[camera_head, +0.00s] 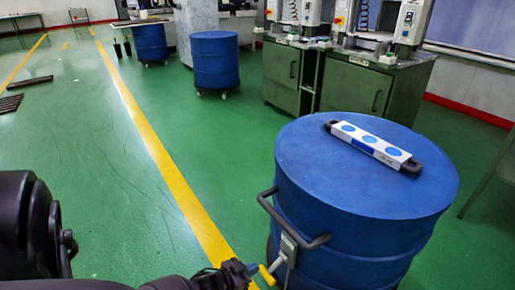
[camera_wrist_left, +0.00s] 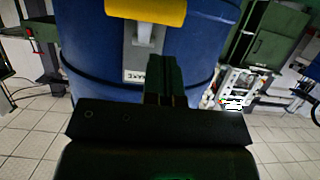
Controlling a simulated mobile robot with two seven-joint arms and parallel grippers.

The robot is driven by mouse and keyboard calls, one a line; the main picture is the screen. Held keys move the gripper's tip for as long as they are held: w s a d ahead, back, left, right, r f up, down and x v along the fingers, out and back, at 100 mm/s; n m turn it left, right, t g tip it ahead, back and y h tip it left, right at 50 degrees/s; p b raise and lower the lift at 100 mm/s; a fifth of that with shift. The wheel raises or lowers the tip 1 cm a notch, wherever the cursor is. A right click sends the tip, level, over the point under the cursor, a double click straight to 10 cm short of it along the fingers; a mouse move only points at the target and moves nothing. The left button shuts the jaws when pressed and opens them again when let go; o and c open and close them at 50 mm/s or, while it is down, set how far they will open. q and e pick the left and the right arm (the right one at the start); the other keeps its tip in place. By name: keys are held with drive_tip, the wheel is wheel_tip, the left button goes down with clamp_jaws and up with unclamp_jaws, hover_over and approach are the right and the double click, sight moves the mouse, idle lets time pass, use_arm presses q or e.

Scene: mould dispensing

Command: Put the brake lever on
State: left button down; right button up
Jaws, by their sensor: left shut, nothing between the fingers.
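The brake lever (camera_head: 268,274) has a yellow handle and a grey arm, mounted low on the side of a blue drum (camera_head: 317,240). In the left wrist view the yellow handle (camera_wrist_left: 146,11) is at the top, with a grey bracket and a partly hidden label below it. My left gripper (camera_head: 248,269) is just left of the yellow handle in the head view. Its fingers (camera_wrist_left: 166,75) are together, empty, and appear below the handle in the wrist view. I cannot tell whether they touch the lever. My right gripper is not in view.
A black push handle (camera_head: 290,234) sticks out of the drum above the lever. A white panel with blue discs (camera_head: 368,143) lies on the drum lid. Other blue drums (camera_head: 216,62) and green cabinets (camera_head: 345,80) stand behind.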

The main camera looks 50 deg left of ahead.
use_arm(q)
wheel_tip(320, 180, down, 3)
drive_tip(key=shift+r+b, duration=0.15)
drive_tip(key=shift+b, duration=0.55)
drive_tip(key=shift+w+f+b, duration=0.4)
drive_tip(key=shift+f+b, duration=0.05)
drive_tip(key=shift+f, duration=0.35)
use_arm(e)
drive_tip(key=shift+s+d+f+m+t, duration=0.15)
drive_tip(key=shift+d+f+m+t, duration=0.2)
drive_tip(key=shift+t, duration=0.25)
use_arm(q)
drive_tip(key=shift+s, duration=0.15)
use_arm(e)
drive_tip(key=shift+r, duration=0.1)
